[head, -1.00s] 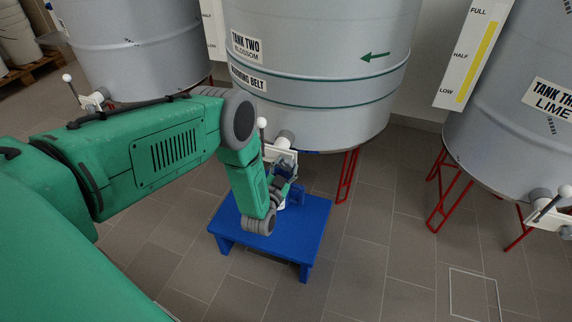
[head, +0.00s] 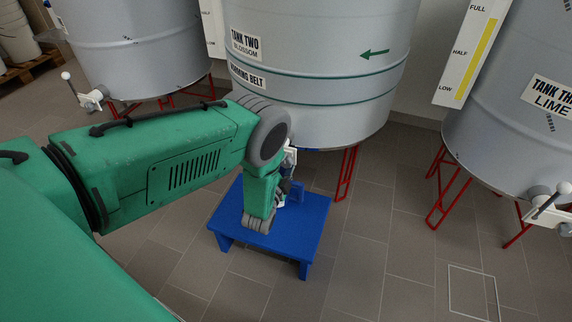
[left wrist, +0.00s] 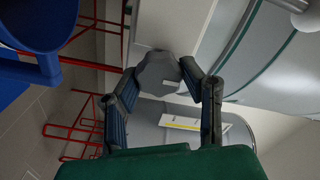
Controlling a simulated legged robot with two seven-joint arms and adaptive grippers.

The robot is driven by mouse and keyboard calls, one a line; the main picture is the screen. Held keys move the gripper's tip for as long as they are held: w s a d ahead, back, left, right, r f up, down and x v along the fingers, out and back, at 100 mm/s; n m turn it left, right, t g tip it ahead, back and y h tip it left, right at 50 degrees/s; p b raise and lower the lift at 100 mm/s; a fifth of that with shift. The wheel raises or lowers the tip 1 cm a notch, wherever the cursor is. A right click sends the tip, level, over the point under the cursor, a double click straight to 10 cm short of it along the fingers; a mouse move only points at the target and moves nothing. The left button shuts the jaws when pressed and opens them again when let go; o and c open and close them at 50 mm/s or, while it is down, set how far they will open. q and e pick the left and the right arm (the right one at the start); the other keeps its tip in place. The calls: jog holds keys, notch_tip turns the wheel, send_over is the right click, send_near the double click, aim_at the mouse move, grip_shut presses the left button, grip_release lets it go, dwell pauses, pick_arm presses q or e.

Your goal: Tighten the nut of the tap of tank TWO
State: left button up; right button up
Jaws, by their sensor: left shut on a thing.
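Tank TWO (head: 320,105) is a grey drum with a green band and a green arrow, in the middle of the head view. Its white tap (head: 291,157) shows only as a sliver behind my left arm; the tap's lever is hidden. In the left wrist view, my left gripper (left wrist: 159,75) is shut on a grey faceted nut (left wrist: 157,70), with a dark finger on either side. In the head view the same gripper (head: 285,187) is small, under the tap, and partly covered by my wrist. My right gripper is not in view.
Red tank legs (head: 347,172) stand just behind. Tank THREE (head: 510,120) is at the right, another tank (head: 130,50) at the left. Tiled floor is free in front.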

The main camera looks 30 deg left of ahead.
pick_arm(q)
jog(key=shift+s+d+f, duration=0.15)
jog(key=shift+s+f, duration=0.05)
jog(key=shift+f, duration=0.1)
jog(key=o, duration=1.1)
jog(key=shift+o, duration=0.2)
jog(key=shift+w+r, duration=0.1)
jog(key=v, duration=1.2)
